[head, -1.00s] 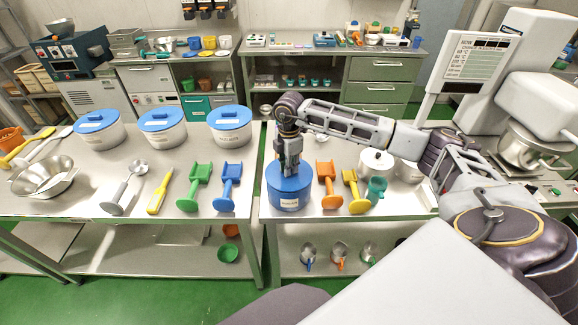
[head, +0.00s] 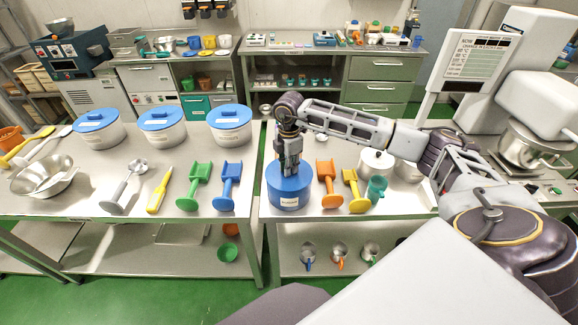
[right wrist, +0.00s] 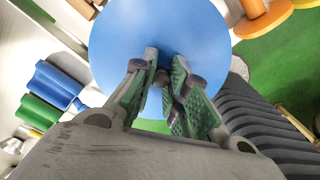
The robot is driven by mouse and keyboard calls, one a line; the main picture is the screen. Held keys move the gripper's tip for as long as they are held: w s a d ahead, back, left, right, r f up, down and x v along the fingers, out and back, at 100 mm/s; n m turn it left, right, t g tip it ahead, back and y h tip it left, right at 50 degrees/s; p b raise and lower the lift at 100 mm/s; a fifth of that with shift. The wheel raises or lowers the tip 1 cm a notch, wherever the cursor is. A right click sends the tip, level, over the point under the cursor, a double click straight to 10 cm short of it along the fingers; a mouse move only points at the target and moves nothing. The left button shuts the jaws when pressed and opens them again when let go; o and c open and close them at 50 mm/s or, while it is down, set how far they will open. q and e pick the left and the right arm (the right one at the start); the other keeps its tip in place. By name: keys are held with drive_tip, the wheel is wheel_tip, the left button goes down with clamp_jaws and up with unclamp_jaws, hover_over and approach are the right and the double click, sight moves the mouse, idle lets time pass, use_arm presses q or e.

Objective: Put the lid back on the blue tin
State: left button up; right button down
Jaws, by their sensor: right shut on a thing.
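The blue tin (head: 289,197) with a pale label stands near the front left corner of the right-hand table. My right gripper (head: 290,170) points straight down over its top. In the right wrist view the gripper (right wrist: 162,85) is shut on the small knob of the round blue lid (right wrist: 118,45). The lid lies level at the tin's top in the head view. The fingers hide part of it, and I cannot tell whether it is fully seated. My left gripper is not in view.
An orange scoop (head: 328,184) and a yellow scoop (head: 354,190) stand close to the right of the tin. A teal cup (head: 377,189) and a white pot (head: 375,163) are further right. A blue scoop (head: 228,186) stands left, across the gap between tables.

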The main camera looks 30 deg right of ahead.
idle(0.3)
drive_tip(key=c, duration=0.8)
unclamp_jaws()
drive_tip(key=shift+r, duration=0.1)
drive_tip(key=shift+r+p, duration=2.05)
drive_tip(key=shift+r, duration=1.4)
